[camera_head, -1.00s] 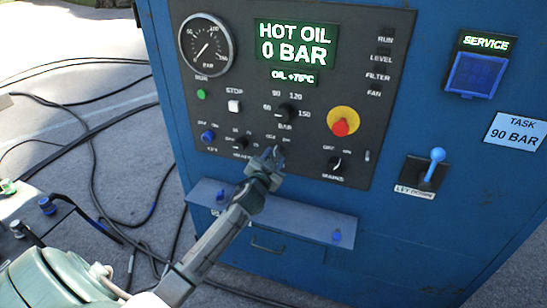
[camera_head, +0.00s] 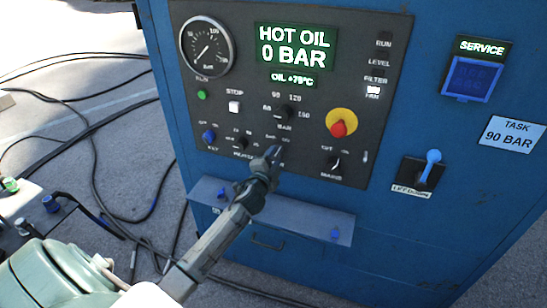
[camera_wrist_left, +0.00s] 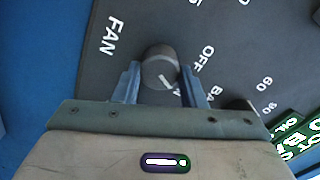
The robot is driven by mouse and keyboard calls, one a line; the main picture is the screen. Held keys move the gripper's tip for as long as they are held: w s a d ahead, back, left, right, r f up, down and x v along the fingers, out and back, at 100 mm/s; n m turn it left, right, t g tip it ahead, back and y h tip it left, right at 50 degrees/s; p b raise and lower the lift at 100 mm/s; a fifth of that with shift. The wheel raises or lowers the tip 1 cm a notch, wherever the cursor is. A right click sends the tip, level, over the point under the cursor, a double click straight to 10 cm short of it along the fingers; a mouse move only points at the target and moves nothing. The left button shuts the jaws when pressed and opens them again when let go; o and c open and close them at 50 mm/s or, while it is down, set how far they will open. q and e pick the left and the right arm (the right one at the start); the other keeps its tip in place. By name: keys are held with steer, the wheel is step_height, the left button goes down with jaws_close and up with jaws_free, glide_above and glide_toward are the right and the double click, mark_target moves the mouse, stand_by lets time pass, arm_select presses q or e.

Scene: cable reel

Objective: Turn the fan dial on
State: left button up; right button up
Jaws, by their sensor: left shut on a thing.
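The fan dial (camera_wrist_left: 160,68) is a round dark knob with a light pointer line, on the black control panel (camera_head: 330,60) of the blue cabinet. In the left wrist view it sits between the two fingers of my left gripper (camera_wrist_left: 158,84), with FAN and OFF lettering around it. My left gripper (camera_head: 272,155) is shut on the dial, and in the head view it hides the dial. My right gripper is not in view.
A red emergency button (camera_head: 339,129) on a yellow ring and a mains knob (camera_head: 334,162) are right of my gripper. A narrow shelf (camera_head: 290,215) juts out below the panel. A blue-knobbed lever (camera_head: 432,160) is farther right. Black cables (camera_head: 95,190) lie on the ground at left.

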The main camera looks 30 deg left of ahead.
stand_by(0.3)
arm_select(q)
steer(key=o, duration=1)
steer(key=shift+s+d+f, duration=0.1)
steer(key=shift+s+f, duration=0.05)
steer(key=shift+s, duration=0.3)
steer(key=b+v, duration=0.3)
steer(key=v, duration=0.7)
